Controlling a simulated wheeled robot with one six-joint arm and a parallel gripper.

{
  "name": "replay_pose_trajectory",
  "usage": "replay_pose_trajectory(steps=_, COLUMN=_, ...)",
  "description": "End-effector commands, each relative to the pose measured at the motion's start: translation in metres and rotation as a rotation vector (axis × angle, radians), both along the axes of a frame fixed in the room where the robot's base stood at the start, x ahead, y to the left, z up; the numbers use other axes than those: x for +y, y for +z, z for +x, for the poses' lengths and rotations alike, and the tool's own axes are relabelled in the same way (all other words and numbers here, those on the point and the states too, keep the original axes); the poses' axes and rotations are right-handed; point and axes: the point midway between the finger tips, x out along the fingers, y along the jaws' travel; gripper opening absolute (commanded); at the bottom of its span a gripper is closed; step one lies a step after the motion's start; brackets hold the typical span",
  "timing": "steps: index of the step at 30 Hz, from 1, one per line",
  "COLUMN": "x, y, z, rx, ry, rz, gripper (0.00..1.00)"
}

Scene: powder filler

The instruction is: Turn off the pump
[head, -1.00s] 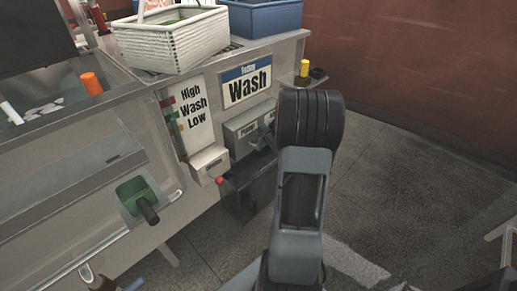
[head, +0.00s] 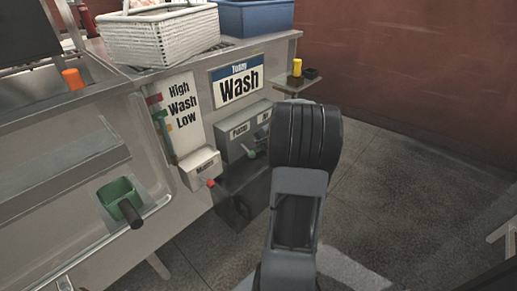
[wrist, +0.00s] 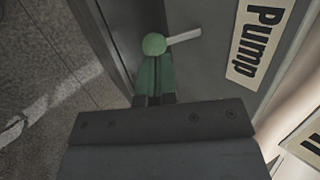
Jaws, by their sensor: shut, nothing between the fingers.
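The pump switch is a green round knob (wrist: 155,43) with a pale lever pointing right in the wrist view. It shows small and green in the head view (head: 252,153), below the "Pump" label (head: 239,131) on a grey box. That label (wrist: 259,40) also shows sideways in the wrist view. My gripper (wrist: 155,62) has its greenish fingers together, with their tips right at the knob. I cannot tell whether they touch it. In the head view my dark wrist hides most of the gripper.
A white box with a red knob (head: 210,183) sits left of the pump box. A "Wash" sign (head: 238,86) is above. A white basket (head: 160,38) and blue bin (head: 255,17) stand on the counter.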

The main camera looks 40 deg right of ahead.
Motion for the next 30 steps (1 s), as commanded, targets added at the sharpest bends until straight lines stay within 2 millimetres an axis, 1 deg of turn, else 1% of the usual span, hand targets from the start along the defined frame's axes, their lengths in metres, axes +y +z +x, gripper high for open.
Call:
replay_pose_trajectory(steps=1, x=0.0, y=0.004, z=0.0, rx=0.0, ry=0.001, rz=-0.001, gripper=0.0)
replay_pose_trajectory(steps=3, x=0.0, y=0.005, z=0.0, rx=0.0, ry=0.001, rz=-0.001, gripper=0.0)
replay_pose_trajectory(steps=13, x=0.0, y=0.005, z=0.0, rx=0.0, ry=0.0, rz=0.0, gripper=0.0)
replay_pose_trajectory(steps=17, x=-0.001, y=0.01, z=-0.004, rx=0.0, ry=0.001, rz=0.0, gripper=0.0)
replay_pose_trajectory(steps=23, x=-0.008, y=0.031, z=-0.021, rx=0.0, ry=0.004, rz=-0.001, gripper=0.0)
replay_pose_trajectory(steps=30, x=-0.017, y=0.057, z=-0.059, rx=0.0, ry=0.009, rz=-0.001, gripper=0.0)
